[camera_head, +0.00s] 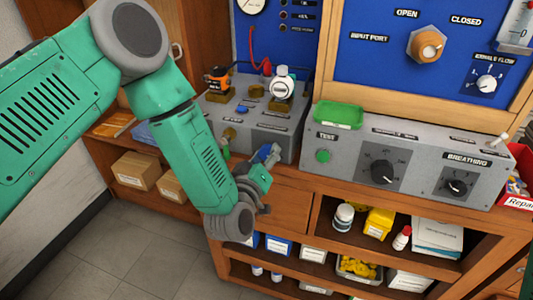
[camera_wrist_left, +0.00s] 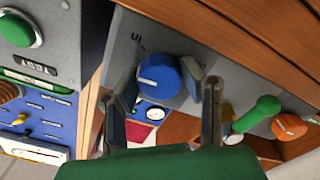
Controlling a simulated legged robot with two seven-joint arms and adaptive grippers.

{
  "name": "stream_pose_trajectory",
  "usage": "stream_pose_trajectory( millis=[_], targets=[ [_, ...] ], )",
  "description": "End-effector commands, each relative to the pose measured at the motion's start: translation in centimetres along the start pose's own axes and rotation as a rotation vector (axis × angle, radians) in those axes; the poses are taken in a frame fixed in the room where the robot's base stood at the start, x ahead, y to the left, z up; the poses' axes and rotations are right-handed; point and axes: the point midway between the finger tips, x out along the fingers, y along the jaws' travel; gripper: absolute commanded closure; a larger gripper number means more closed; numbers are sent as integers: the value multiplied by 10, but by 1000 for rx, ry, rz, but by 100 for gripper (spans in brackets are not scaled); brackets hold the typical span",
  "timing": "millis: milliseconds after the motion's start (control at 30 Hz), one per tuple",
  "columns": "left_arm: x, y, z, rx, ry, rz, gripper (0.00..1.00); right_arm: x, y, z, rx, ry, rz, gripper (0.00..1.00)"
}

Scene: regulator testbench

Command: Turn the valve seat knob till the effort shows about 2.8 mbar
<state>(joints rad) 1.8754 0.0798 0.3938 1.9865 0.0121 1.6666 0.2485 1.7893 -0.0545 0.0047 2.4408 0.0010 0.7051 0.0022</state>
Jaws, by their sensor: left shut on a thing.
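In the left wrist view a round blue knob (camera_wrist_left: 160,80) sits on a grey panel, between the two fingers of my left gripper (camera_wrist_left: 165,98). The gripper is shut on this knob. The knob's label is only partly seen and I cannot read it whole. In the head view my left gripper (camera_head: 265,158) is at the front of the left grey test box (camera_head: 215,115), and my arm hides part of that box. A round gauge (camera_head: 252,4) is cut off at the top edge, and I cannot read its value. My right gripper is not in view.
A green knob (camera_wrist_left: 262,112) and an orange knob (camera_wrist_left: 289,126) are right of the left gripper in the wrist view. The breathing console (camera_head: 400,160) stands to the right, with a green tray (camera_head: 338,115) at its left end. Shelves with bottles and boxes are below.

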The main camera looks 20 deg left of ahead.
Motion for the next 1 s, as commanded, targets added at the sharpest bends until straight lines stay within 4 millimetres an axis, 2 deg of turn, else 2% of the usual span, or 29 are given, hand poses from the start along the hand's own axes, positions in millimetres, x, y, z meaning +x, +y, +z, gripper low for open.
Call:
stream_pose_trajectory(
  millis=[33,300,333,600,733,867,1000],
  targets=[
    [-4,-4,6,3,-19,-8,93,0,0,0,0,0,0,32],
    [-4,-4,6,2,-19,-9,93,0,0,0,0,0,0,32],
    [-4,-4,6,1,-19,-9,56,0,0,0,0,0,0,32],
    [-3,-1,3,0,-9,-4,56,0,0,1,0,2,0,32],
    [-12,-1,2,0,-9,-3,56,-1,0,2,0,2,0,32],
    [-34,-1,3,0,-12,-4,56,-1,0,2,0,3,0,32],
    [-68,-2,4,0,-16,-6,56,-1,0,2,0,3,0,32]
  ],
)
